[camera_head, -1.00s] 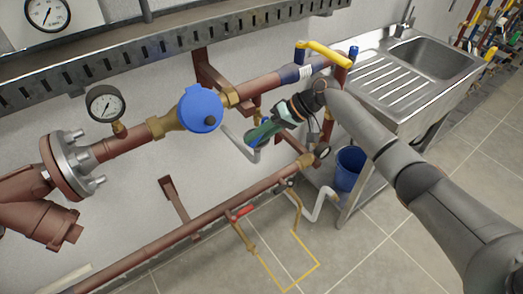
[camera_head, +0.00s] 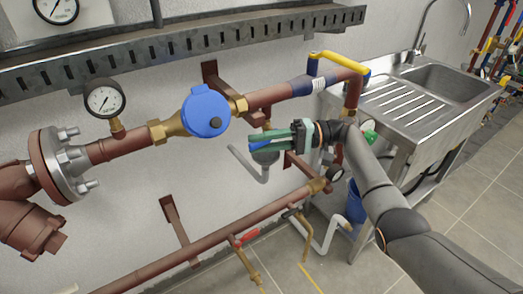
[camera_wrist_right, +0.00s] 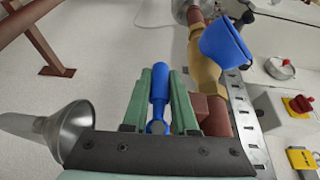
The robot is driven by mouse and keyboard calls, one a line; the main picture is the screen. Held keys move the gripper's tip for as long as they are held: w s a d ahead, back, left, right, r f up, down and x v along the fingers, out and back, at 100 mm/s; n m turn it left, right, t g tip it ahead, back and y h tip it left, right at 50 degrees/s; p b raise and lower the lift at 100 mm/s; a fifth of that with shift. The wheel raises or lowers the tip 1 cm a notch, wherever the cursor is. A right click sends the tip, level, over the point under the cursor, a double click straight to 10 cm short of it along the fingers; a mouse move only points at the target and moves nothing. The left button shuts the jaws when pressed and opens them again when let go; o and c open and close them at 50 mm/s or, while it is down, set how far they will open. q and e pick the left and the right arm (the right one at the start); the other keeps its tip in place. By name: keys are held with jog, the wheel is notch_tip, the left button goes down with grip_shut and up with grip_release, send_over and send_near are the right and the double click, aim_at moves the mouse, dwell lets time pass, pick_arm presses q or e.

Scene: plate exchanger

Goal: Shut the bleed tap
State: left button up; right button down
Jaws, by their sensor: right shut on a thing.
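The blue bleed tap lever (camera_wrist_right: 160,85) lies between the green fingers of my right gripper (camera_wrist_right: 161,75) in the right wrist view. The fingers are shut on it, and its rounded end sticks out past their tips. In the head view my right gripper (camera_head: 243,147) points left, below the main pipe, with a bit of blue between its fingers. The tap's body is mostly hidden by the gripper. A grey funnel (camera_wrist_right: 66,127) is close to the left of the gripper in the wrist view; in the head view it is just under the fingers. My left gripper is not in view.
A copper pipe with a blue-capped meter (camera_head: 205,110) runs above the gripper. A yellow lever (camera_head: 340,62) is at upper right. A lower pipe (camera_head: 220,232) with a red-handled valve (camera_head: 246,238) runs beneath. A steel sink (camera_head: 440,80) stands right.

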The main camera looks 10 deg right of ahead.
jog(key=shift+r+y, duration=0.15)
jog(key=shift+y, duration=0.15)
dwell(0.4)
jog(key=c, duration=0.7)
grip_release()
jog(key=d+b, duration=0.4)
jog(key=d, duration=0.8)
jog(key=shift+s+d, duration=0.25)
